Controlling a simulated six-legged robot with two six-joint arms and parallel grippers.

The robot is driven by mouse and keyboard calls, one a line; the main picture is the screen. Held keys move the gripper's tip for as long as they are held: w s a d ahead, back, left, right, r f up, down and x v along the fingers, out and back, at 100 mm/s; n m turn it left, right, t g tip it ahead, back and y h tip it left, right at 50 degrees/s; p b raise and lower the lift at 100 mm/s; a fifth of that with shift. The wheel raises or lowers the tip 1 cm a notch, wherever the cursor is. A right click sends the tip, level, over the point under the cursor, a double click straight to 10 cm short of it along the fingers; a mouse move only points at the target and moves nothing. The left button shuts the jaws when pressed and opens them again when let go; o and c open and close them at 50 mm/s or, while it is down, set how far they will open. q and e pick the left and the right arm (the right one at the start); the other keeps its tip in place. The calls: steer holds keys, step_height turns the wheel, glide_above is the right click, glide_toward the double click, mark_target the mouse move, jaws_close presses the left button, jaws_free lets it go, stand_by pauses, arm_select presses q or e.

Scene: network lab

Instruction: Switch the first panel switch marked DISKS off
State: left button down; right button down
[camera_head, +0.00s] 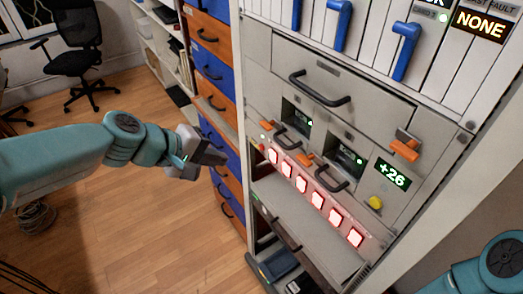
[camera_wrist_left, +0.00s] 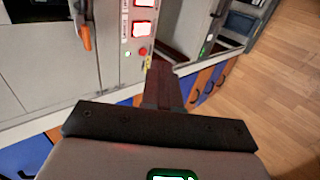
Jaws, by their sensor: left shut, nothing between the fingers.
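A row of several red-lit square switches runs along a sloped strip on the grey rack; the end one at the upper left (camera_head: 272,156) is nearest my left gripper. I cannot read the DISKS marking on any of them. My left gripper (camera_head: 222,158) is shut and empty, to the left of the strip and apart from it. In the left wrist view, the shut fingers (camera_wrist_left: 164,92) point toward the panel, with a lit switch (camera_wrist_left: 141,29) above and to their left. My right gripper is out of view; only part of that arm shows at lower right.
Orange levers (camera_head: 404,150) and dark handles (camera_head: 320,90) stick out of the rack above the strip. Blue and orange drawers (camera_head: 208,66) stand behind the left gripper. Open floor (camera_head: 150,225) lies to the left.

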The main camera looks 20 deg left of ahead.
arm_select(q)
steer(key=p, duration=0.1)
glide_toward(271, 156)
step_height(271, 156, down, 4)
steer(key=w+d, duration=0.2)
steer(key=shift+w+d+f+p, duration=0.15)
steer(key=shift+w+d+p, duration=0.15)
steer(key=shift+w+p, duration=0.2)
steer(key=shift+w+d+f, duration=0.1)
steer(key=shift+w, duration=0.1)
steer(key=shift+w+d, duration=0.15)
steer(key=shift+w, duration=0.05)
